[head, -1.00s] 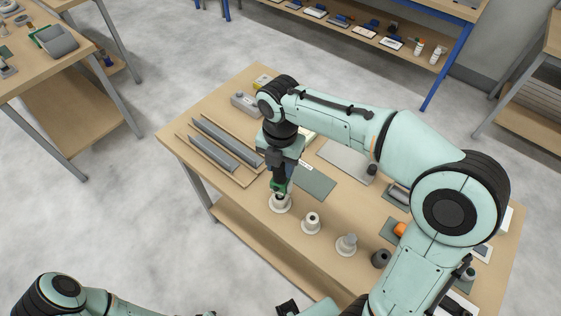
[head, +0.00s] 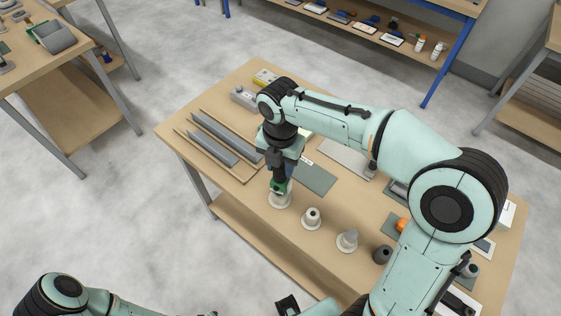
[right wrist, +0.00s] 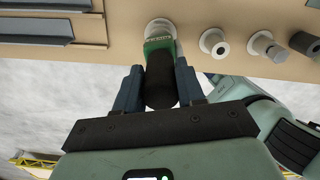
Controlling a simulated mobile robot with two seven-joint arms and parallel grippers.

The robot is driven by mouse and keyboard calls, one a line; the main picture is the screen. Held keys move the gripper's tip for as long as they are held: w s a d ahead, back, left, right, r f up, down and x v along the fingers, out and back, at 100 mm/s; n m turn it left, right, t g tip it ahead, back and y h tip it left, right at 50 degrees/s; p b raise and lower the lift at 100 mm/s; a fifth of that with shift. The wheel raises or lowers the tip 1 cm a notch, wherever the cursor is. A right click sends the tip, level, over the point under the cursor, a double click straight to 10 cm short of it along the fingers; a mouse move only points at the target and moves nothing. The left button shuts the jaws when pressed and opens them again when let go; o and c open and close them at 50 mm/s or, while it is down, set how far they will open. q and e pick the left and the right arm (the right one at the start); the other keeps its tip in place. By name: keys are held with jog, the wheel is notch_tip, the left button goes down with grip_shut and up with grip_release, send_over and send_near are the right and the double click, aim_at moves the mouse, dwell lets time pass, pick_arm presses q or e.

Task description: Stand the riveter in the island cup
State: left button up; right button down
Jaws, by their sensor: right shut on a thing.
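The riveter (head: 279,187) has a green body and a black handle and is held roughly upright, nose down. My right gripper (head: 279,172) is shut on its black handle, which also shows between the fingers in the right wrist view (right wrist: 160,82). The green part meets a pale round cup (head: 280,201) near the table's front edge; the same cup is in the right wrist view (right wrist: 160,27). I cannot tell how far the nose is inside it. No label marks it as the island cup. A dark part at the bottom of the head view may be my left gripper (head: 288,304); its jaws are unclear.
A pale cup (head: 312,219), a grey-topped holder (head: 347,240) and a dark holder (head: 382,254) continue the row to the right. Grey angled bars (head: 213,146) lie on a board at left. A grey-green mat (head: 315,178) is behind the cup.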

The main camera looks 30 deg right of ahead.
pick_arm(q)
jog(key=shift+s+f+b, duration=0.2)
jog(key=shift+f+b, duration=0.1)
jog(key=shift+f, duration=0.1)
pick_arm(e)
jog(key=shift+f, duration=0.55)
jog(key=c, duration=0.6)
grip_release()
pick_arm(q)
jog(key=w+r+p, duration=0.2)
jog(key=r, duration=0.1)
jog(key=shift+r+p, duration=0.2)
jog(key=shift+p, duration=0.15)
pick_arm(e)
notch_tip(320, 180, up, 13)
jog(key=shift+r, duration=0.2)
